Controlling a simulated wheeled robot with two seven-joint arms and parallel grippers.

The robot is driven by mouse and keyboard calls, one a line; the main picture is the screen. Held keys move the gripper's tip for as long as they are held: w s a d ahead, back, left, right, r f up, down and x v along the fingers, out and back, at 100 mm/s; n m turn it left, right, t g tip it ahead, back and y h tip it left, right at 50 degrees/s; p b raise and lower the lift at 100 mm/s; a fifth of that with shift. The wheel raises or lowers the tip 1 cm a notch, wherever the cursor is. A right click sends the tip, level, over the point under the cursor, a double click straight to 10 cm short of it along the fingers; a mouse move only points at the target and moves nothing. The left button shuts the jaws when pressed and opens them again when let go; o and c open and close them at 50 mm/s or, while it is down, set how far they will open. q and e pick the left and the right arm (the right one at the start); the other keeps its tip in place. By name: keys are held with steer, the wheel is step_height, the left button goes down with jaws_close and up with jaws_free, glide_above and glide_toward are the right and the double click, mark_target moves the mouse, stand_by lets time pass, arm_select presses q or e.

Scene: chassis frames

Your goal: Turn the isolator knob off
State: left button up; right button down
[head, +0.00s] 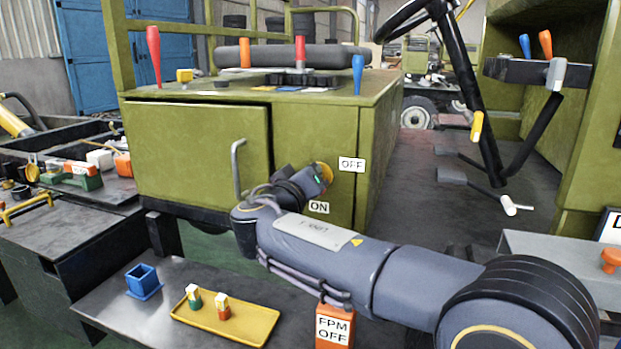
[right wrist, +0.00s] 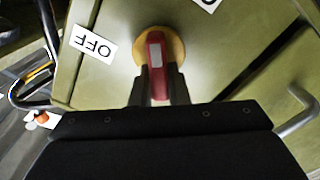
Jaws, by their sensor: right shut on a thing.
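The isolator knob (right wrist: 155,55) is a red handle with a pale stripe on a yellow round base. In the right wrist view it lies between the fingers of my right gripper (right wrist: 158,90), which is shut on it. In the head view only part of the yellow base (head: 325,172) shows beside my right gripper (head: 318,183) on the green panel. The OFF label (head: 352,164) is right of the knob and the ON label (head: 319,207) is below it. The OFF label also shows in the right wrist view (right wrist: 93,44). My left gripper is not in view.
A silver door handle (head: 238,168) is left of my right gripper. Below stand a yellow tray (head: 240,332) with two small blocks, a blue box (head: 142,282) and an orange FPM OFF box (head: 335,325). A steering wheel and levers are at right.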

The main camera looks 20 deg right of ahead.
steer(key=n, duration=0.4)
steer(key=shift+w+a+f+n+p, duration=0.1)
steer(key=shift+a+f+n+p, duration=0.1)
steer(key=shift+n+p, duration=0.1)
steer(key=n+p, duration=0.1)
steer(key=n, duration=0.2)
steer(key=shift+f, duration=0.2)
steer(key=shift+f+n+p, duration=0.25)
steer(key=shift+n+p, duration=0.25)
steer(key=shift+n, duration=0.9)
steer(key=c, duration=1.4)
jaws_free()
steer(key=shift+a, duration=0.1)
